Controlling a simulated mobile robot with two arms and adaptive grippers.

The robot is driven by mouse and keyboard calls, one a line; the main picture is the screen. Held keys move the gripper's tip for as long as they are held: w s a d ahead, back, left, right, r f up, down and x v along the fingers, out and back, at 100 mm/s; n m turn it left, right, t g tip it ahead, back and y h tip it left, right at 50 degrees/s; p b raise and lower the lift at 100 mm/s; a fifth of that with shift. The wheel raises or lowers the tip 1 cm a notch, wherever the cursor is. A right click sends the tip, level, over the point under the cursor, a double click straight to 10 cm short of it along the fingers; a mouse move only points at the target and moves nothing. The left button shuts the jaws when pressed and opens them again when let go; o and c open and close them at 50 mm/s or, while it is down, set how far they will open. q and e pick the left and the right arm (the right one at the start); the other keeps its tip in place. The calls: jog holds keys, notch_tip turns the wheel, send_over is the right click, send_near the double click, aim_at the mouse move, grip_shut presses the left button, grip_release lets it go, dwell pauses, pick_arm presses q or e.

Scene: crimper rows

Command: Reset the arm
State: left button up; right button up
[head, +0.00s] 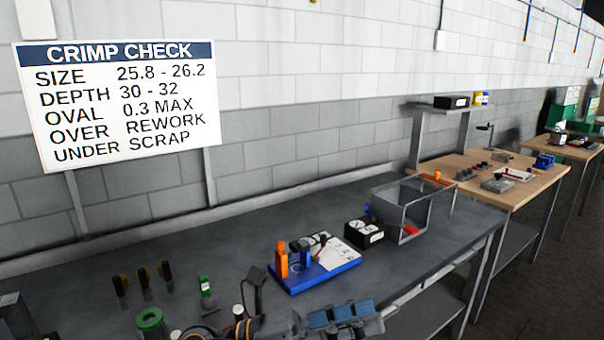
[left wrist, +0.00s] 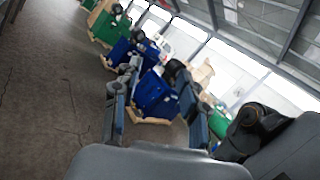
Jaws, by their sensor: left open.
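My left gripper (head: 342,314) shows at the bottom of the head view, with blue-grey finger pads, low in front of the grey workbench (head: 230,260). In the left wrist view the two fingers of my left gripper (left wrist: 155,112) stand apart with nothing between them. That view looks out over the floor, tilted, rather than at the bench. My right gripper is in neither view. A blue tray (head: 318,281) with an orange post (head: 281,260) and a white card (head: 336,252) sits on the bench beyond the left gripper.
A green ring-topped cylinder (head: 150,321) and several small upright tools are at left. A wooden table (head: 510,190) stands beyond. The bench's back strip is clear.

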pick_arm(q)
jog(key=w+a+f+n+t+y, duration=0.1)
jog(key=w+a+n+t+y, duration=0.45)
jog(key=n+t, duration=0.65)
jog(key=w+a+n+t+y, duration=0.3)
jog(key=a+n+t+y, duration=0.45)
jog(key=n, duration=0.75)
jog(key=s+a+f+n+g+y, duration=0.2)
jog(key=a+f+n+g+y, duration=0.45)
jog(key=a+f+n, duration=0.7)
jog(key=s+a+f+n+g+y, duration=0.15)
jog(key=s+f+n+g, duration=0.7)
jog(key=s+f, duration=1.4)
notch_tip(320, 180, down, 25)
jog(key=s+m+g, duration=0.3)
jog(key=g, duration=0.1)
jog(key=s+a+f, duration=0.3)
jog(key=s+f, duration=1.2)
jog(key=s, duration=0.1)
jog(key=shift+f+g, duration=0.35)
jog(key=shift+g, duration=0.1)
